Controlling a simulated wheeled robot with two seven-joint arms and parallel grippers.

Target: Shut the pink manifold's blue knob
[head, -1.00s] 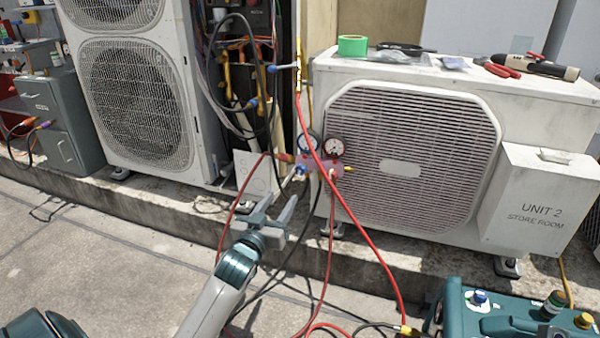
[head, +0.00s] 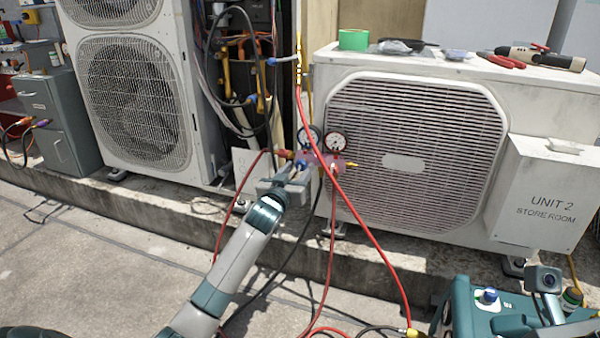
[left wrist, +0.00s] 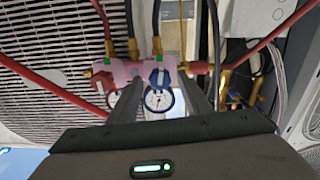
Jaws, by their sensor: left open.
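The pink manifold (head: 325,161) hangs in front of the right condenser's left edge, with two round gauges above it. In the left wrist view the manifold (left wrist: 140,72) appears upside down, with its blue knob (left wrist: 160,77) facing the camera and a red knob (left wrist: 104,84) to the left. My left gripper (head: 294,175) is open, just in front of the manifold's left end. In the left wrist view its two grey fingers stand apart, and the blue knob shows between them. I cannot tell whether they touch it. My right gripper is out of view.
A red hose (head: 362,222) crosses in front of the manifold and runs down to the ground. The right condenser (head: 510,100) and left condenser (head: 205,120) stand behind on a concrete curb. A teal machine (head: 462,305) stands at the lower right.

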